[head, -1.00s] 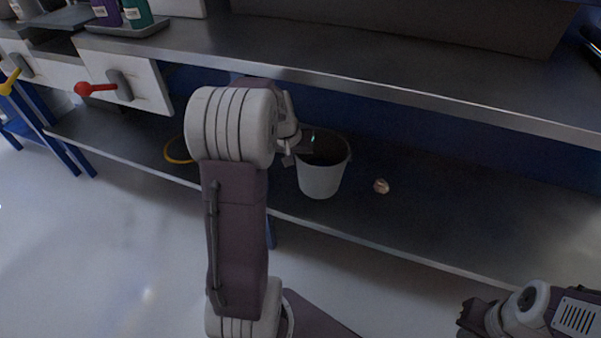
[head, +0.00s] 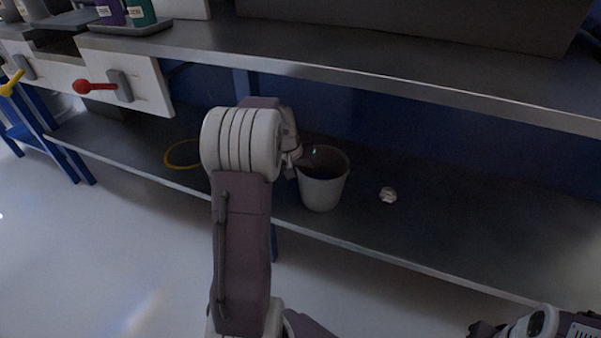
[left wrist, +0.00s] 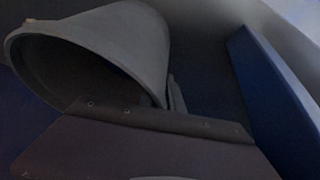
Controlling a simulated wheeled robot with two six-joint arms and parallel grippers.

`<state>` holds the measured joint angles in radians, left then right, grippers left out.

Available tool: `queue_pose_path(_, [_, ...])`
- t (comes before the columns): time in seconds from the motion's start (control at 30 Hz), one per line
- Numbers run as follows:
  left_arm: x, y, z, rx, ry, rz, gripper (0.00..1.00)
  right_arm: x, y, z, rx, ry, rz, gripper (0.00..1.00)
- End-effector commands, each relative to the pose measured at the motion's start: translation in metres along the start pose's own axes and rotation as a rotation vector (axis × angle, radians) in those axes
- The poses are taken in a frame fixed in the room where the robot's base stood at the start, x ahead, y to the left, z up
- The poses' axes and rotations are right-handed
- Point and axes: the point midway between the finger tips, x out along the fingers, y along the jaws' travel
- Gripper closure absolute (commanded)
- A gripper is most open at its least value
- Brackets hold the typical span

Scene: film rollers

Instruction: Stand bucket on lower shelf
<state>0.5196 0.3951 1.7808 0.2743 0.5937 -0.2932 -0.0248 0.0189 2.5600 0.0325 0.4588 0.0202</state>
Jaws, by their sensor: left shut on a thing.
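The bucket (head: 324,192) is pale, open-topped and nearly upright in the head view. It is over the front part of the lower shelf (head: 440,228); I cannot tell whether its base touches the shelf. My left gripper (head: 305,161) is shut on the bucket's rim at its left side, and my wrist partly hides the grip. In the left wrist view the bucket (left wrist: 150,38) shows large, with its dark mouth to the left. My right gripper (head: 482,329) is at the bottom right edge, away from the bucket; its fingers are not clear.
A crumpled white ball (head: 388,195) lies on the shelf right of the bucket. A yellow ring (head: 170,163) lies to the left. The upper worktop (head: 400,88) overhangs the shelf. A red-knobbed lever (head: 84,87) sticks out at left. The shelf's right part is clear.

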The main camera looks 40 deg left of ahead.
Motion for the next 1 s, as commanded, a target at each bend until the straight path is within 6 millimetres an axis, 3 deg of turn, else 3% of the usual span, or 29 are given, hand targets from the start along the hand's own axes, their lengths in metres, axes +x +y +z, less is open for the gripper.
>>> queue_pose_path(0.03, [0.001,0.000,0.000,0.000,0.000,0.000,0.82,0.000,0.000,0.000,0.000,0.000,0.000,1.00])
queue_pose_path(0.1, [0.000,0.000,0.000,0.000,0.000,0.000,0.68,0.000,0.000,0.000,0.000,0.000,0.000,1.00])
queue_pose_path(0.43, [-0.005,0.001,-0.002,0.000,0.001,0.000,0.68,-0.003,0.000,0.000,0.000,0.000,0.000,1.00])
queue_pose_path(0.8, [-0.096,0.001,-0.004,0.000,0.002,0.000,0.68,-0.059,-0.001,-0.006,0.000,0.000,0.000,1.00])
queue_pose_path(1.0, [-0.121,0.000,-0.002,-0.001,0.001,0.000,0.68,-0.070,-0.001,-0.007,0.000,0.000,0.000,1.00])
